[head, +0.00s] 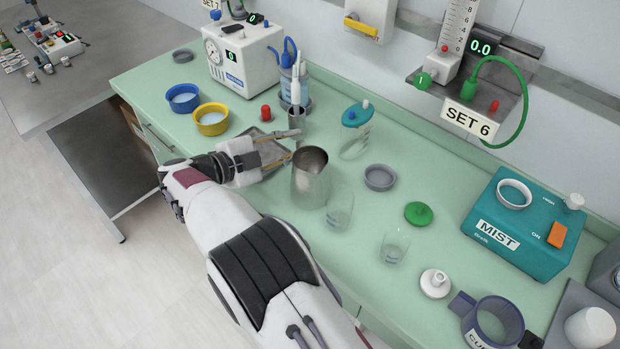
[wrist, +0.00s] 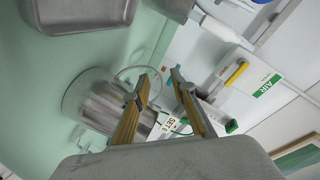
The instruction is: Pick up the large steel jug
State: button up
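The large steel jug (head: 310,184) stands upright on the green counter, just right of my gripper (head: 295,142) in the head view. My gripper is open, and no object shows held between its fingers. Its lower finger ends close to the jug's rim; I cannot tell whether they touch. In the wrist view, the two fingers (wrist: 160,76) are apart. A steel vessel that looks like the jug (wrist: 98,100) lies left of and behind the left finger, which hides part of it.
Clear beakers (head: 340,208) stand right of the jug. A smaller steel cup (head: 298,119) is behind my fingers. A steel tray (head: 253,133) lies beneath my gripper. Yellow (head: 211,122) and blue-rimmed bowls stand left. A grey ring (head: 380,178) and green lid (head: 418,213) lie to the right.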

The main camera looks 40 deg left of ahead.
grip_shut()
jog(key=shift+r, duration=0.35)
dwell(0.3)
notch_tip(320, 180, up, 9)
dwell(1.2)
jog(key=shift+r, duration=0.25)
dwell(0.6)
